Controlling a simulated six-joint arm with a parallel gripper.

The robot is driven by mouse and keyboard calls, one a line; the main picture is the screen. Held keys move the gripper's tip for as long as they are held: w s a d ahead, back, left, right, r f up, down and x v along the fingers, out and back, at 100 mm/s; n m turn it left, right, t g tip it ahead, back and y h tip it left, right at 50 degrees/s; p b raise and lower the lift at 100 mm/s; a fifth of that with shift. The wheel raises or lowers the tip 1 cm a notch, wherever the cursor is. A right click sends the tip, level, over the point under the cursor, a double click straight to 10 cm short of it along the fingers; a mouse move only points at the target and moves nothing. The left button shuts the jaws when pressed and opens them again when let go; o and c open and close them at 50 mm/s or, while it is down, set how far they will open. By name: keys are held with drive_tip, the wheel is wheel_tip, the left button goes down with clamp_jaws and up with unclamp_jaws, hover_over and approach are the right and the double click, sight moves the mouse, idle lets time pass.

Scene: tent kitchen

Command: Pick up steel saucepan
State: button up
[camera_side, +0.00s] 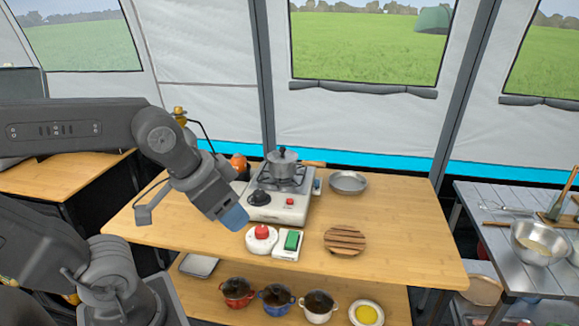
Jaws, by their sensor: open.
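The steel saucepan (282,170) stands upright on the burner of a white camping stove (275,210). A dark knobbed piece sits on its top, and a wooden handle (314,164) sticks out to the right. My gripper (234,217) has blue fingertips and hangs over the wooden table, to the left of and in front of the stove. It is apart from the saucepan and holds nothing that I can see. The gap between its fingers is hidden from this side.
A red-knobbed device (261,239), a green-topped box (292,241) and a slatted wooden trivet (344,240) lie in front of the stove. A shallow steel dish (348,182) lies to its right. Pots, including a red one (237,291), stand on the lower shelf. The table's right side is clear.

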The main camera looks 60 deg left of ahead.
drive_tip(key=w+a+f+m+t+y, duration=0.1)
drive_tip(key=w+a+t, duration=0.15)
drive_tip(key=w, duration=1.25)
drive_tip(key=w+a+f+m+t+y, duration=0.15)
drive_tip(key=w+t, duration=0.25)
drive_tip(key=w, duration=1)
drive_tip(key=m+y, duration=0.2)
drive_tip(key=y, duration=1.1)
approach(312, 165)
drive_tip(key=shift+g, duration=0.35)
drive_tip(key=shift+x, duration=5.6)
drive_tip(key=shift+w+d+r, duration=0.1)
drive_tip(key=shift+d+r, duration=0.05)
